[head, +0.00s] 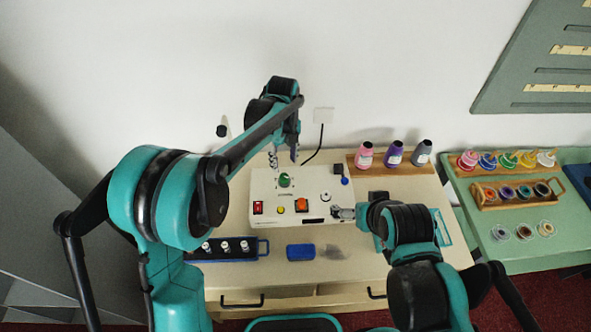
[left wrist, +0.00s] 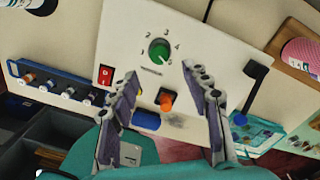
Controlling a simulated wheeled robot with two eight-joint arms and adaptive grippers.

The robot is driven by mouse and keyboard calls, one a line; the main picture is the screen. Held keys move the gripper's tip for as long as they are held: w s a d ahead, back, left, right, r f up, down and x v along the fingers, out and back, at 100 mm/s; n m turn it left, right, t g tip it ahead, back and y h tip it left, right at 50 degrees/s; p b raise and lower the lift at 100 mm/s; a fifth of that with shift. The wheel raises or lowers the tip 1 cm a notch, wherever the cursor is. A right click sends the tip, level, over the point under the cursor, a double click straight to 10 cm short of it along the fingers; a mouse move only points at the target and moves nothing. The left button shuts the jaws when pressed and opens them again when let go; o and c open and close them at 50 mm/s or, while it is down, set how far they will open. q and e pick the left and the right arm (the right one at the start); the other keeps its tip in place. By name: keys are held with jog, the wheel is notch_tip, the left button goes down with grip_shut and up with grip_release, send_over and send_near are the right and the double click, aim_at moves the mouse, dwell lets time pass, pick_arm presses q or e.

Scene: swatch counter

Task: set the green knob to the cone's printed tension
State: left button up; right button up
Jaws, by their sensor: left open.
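The green knob (head: 285,181) is on the white machine panel (head: 262,190). In the left wrist view the knob (left wrist: 159,52) has printed numbers around it, and a pale mark on it seems to point to the lower right. My left gripper (head: 284,157) is open and empty above the panel, its fingers apart on either side below the knob in the wrist view. Pink (head: 365,154), purple (head: 394,153) and grey (head: 421,153) cones stand on a wooden rack; their print is too small to read. My right gripper (head: 340,212) is low at the panel's right end; its jaws are unclear.
The panel also has a red switch (head: 257,208), a yellow button (head: 281,210), an orange knob (head: 302,204) and a blue-ended lever (head: 345,181). A blue rack (head: 252,254) of small spools and a blue block (head: 300,252) lie in front. A green table (head: 487,236) with spools stands right.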

aim_at(285, 177)
pick_arm(q)
notch_tip(285, 177, down, 8)
jog(key=shift+a+r+b, duration=0.1)
jog(key=shift+r+b, duration=0.1)
jog(key=shift+b, duration=0.55)
grip_shut()
